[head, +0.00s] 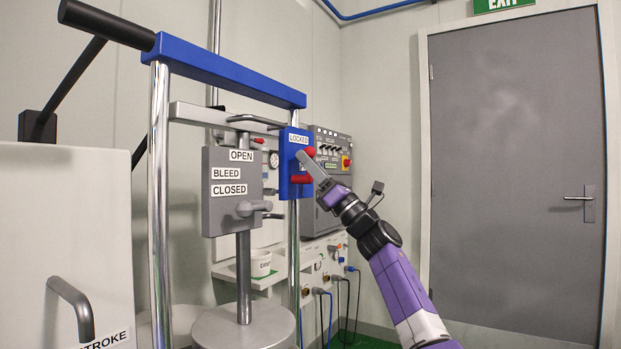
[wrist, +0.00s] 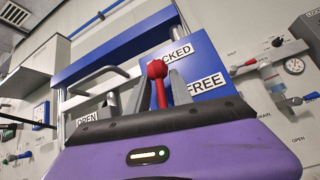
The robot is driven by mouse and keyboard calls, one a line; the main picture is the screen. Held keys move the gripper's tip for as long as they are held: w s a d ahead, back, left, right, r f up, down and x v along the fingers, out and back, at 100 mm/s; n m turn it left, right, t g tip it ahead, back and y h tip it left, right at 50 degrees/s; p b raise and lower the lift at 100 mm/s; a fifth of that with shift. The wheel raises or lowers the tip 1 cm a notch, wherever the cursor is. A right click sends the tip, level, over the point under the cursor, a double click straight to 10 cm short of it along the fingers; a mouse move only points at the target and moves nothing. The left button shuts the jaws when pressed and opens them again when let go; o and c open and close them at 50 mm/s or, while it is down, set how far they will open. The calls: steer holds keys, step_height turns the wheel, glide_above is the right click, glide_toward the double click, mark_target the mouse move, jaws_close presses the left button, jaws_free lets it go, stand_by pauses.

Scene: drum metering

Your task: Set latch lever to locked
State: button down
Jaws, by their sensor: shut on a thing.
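The latch lever is red with a round ball knob (head: 310,151); its stem (wrist: 161,95) shows in the wrist view. It sits on a blue plate (head: 286,163), with a LOCKED label (head: 299,139) at the top. The wrist view also shows a FREE label (wrist: 205,85) lower on this plate. My gripper (head: 308,163) is at the plate's right side, shut on the lever, with the knob showing between its fingers in the wrist view (wrist: 160,88). The fingers partly hide the lever, and I cannot tell its exact setting.
A grey OPEN/BLEED/CLOSED valve panel (head: 231,158) stands just left of the plate. A blue crossbar (head: 225,70) on chrome posts (head: 159,200) frames it. A grey control box (head: 332,150) is behind. A grey door (head: 517,180) is at right, with free room before it.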

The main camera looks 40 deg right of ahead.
steer(key=shift+s+a+n+g+y+b, duration=0.15)
steer(key=shift+n+g+y, duration=0.25)
steer(key=shift+n+y, duration=0.4)
steer(key=shift+w+a+n+g+y+b, duration=0.15)
steer(key=shift+n+g+y, duration=0.25)
steer(key=shift+n+y, duration=0.35)
steer(key=shift+s+n, duration=0.1)
steer(key=shift+n, duration=0.25)
steer(key=c, duration=1.5)
jaws_free()
steer(key=p+v, duration=0.1)
steer(key=v, duration=0.6)
steer(key=shift+s+d+f, duration=0.25)
